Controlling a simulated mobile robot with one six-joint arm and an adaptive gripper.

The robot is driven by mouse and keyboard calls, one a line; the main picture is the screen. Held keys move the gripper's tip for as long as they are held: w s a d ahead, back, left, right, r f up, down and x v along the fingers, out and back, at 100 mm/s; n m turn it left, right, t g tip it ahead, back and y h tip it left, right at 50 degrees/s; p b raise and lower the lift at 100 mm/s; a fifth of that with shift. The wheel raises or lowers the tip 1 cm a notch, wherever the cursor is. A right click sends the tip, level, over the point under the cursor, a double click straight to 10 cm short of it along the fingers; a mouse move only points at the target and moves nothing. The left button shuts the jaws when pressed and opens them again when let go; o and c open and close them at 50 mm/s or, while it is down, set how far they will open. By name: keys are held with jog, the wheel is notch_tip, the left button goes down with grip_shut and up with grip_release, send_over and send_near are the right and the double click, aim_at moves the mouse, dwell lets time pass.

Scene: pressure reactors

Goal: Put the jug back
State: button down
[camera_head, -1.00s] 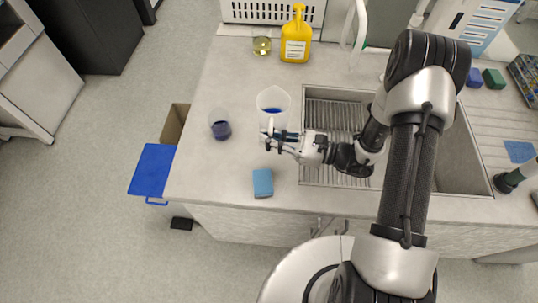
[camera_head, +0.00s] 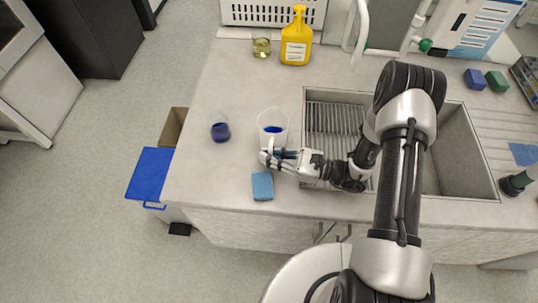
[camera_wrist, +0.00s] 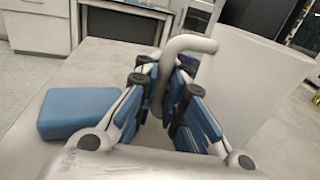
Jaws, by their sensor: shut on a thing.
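The jug (camera_head: 273,121) is a translucent white vessel with blue liquid in it, upright at the counter's left part, just left of the sink. Its pale body (camera_wrist: 245,85) fills the right of the wrist view, with its handle (camera_wrist: 186,46) to the left. My gripper (camera_head: 268,156) is at the jug's front side, and in the wrist view my gripper (camera_wrist: 168,88) has its blue-padded fingers either side of the handle, shut on it. I cannot tell whether the jug's base touches the counter.
A glass with dark blue liquid (camera_head: 220,131) stands left of the jug. A blue sponge (camera_head: 262,186) lies in front, also in the wrist view (camera_wrist: 78,113). A yellow bottle (camera_head: 296,40) and a small beaker (camera_head: 261,47) stand behind. The sink (camera_head: 452,150) is right.

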jog(key=c, duration=1.7)
grip_release()
jog(key=shift+f, duration=0.1)
